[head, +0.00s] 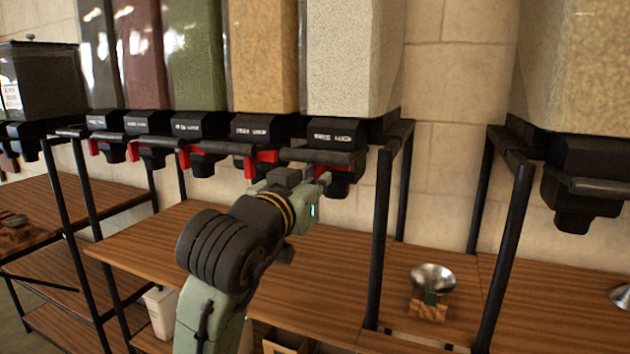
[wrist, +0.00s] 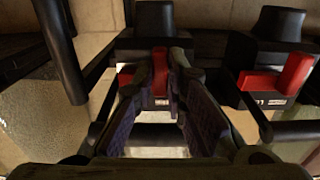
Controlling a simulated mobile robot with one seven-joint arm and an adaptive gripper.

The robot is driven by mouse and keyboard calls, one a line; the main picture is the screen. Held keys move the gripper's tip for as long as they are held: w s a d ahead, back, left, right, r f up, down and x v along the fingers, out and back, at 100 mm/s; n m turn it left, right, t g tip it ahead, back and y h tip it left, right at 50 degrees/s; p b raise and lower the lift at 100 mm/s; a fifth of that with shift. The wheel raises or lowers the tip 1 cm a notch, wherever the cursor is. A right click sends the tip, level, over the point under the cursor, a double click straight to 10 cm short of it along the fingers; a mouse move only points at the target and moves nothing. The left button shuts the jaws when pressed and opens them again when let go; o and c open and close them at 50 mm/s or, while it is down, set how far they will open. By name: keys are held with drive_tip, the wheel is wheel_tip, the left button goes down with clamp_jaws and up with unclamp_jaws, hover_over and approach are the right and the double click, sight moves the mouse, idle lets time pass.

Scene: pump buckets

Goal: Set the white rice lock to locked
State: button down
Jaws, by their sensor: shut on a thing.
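In the wrist view the same red lock (wrist: 160,58) shows between the tips of my gripper (wrist: 166,72). The fingers are shut on its upright tab, and its wider red base shows behind them. Whether the lock is turned to locked is hard to tell with the fingers around it.
A neighbouring red lock (wrist: 280,80) is close on the right in the wrist view. Black rack posts (head: 380,235) stand right of my arm. A wooden shelf (head: 330,280) runs below, and a metal bowl (head: 433,277) on a small stand is to the right.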

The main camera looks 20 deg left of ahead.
drive_tip(key=shift+d, duration=1.35)
drive_tip(key=c, duration=1.6)
unclamp_jaws()
drive_tip(key=shift+d, duration=0.1)
drive_tip(key=shift+c, duration=0.2)
drive_tip(key=shift+o, duration=0.2)
drive_tip(key=shift+s, duration=0.1)
drive_tip(key=s, duration=1.2)
drive_tip(key=shift+a, duration=0.3)
